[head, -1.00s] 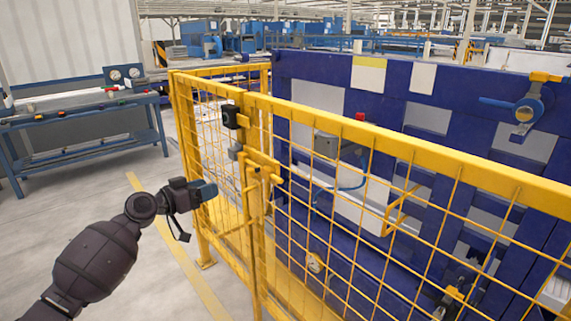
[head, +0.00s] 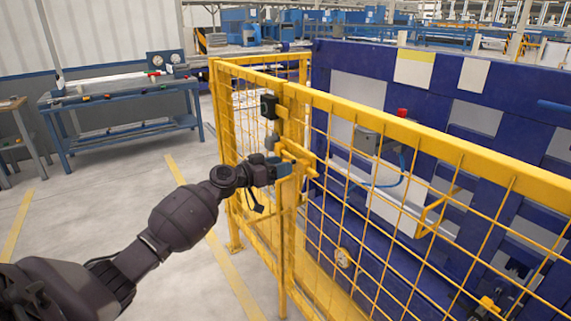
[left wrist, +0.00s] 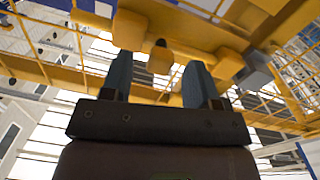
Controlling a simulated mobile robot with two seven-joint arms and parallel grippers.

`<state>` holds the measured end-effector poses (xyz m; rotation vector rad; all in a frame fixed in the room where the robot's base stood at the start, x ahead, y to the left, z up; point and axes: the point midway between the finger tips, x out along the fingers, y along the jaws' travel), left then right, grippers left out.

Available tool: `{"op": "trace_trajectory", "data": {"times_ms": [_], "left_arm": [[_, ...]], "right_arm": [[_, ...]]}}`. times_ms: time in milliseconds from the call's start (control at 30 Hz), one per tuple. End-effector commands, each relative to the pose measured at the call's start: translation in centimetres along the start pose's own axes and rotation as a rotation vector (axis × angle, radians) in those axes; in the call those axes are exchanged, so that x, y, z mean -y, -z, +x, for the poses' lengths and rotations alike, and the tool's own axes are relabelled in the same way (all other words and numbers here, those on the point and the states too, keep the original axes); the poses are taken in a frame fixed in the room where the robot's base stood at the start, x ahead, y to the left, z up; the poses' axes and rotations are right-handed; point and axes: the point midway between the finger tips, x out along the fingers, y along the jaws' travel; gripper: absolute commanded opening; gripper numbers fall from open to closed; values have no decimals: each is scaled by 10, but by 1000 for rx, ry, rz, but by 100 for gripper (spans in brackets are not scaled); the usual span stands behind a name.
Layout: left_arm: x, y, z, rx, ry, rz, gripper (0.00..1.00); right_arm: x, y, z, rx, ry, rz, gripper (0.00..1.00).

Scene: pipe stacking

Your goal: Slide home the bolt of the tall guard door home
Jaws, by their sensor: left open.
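The tall yellow mesh guard door (head: 340,170) stands with its upright edge beside the frame post in the middle of the head view. Its yellow bolt hardware (head: 300,156) sits partway up this edge, partly hidden by my gripper. My left gripper (head: 286,166) is open, its blue-grey fingers at the bolt hardware. In the left wrist view, a yellow knob (left wrist: 160,58) with a dark end shows between the two spread fingertips (left wrist: 158,70). I cannot tell whether they touch it. My right gripper is out of view.
A black box (head: 268,105) and a grey piece (head: 271,128) are on the post above my gripper. Behind the fence stands a large blue machine (head: 350,60). A blue workbench (head: 125,100) is at the left. The floor between is clear.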

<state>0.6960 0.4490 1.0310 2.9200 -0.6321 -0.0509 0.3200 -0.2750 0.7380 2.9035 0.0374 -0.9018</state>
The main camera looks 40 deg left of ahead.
Motion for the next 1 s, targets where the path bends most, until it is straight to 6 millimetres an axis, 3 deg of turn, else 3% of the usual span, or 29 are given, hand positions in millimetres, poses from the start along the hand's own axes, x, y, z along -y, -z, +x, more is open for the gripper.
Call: {"op": "trace_trajectory", "data": {"times_ms": [200, 567, 900, 1000], "left_arm": [[0, 0, 19, -1, 1, -2, 55], [0, 0, 23, 0, 0, -1, 55], [0, 0, 23, 0, 0, -1, 4], [0, 0, 23, 0, 0, -1, 0]], "right_arm": [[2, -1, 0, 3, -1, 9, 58], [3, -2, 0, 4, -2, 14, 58], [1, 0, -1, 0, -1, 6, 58], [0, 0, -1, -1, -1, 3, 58]]}}
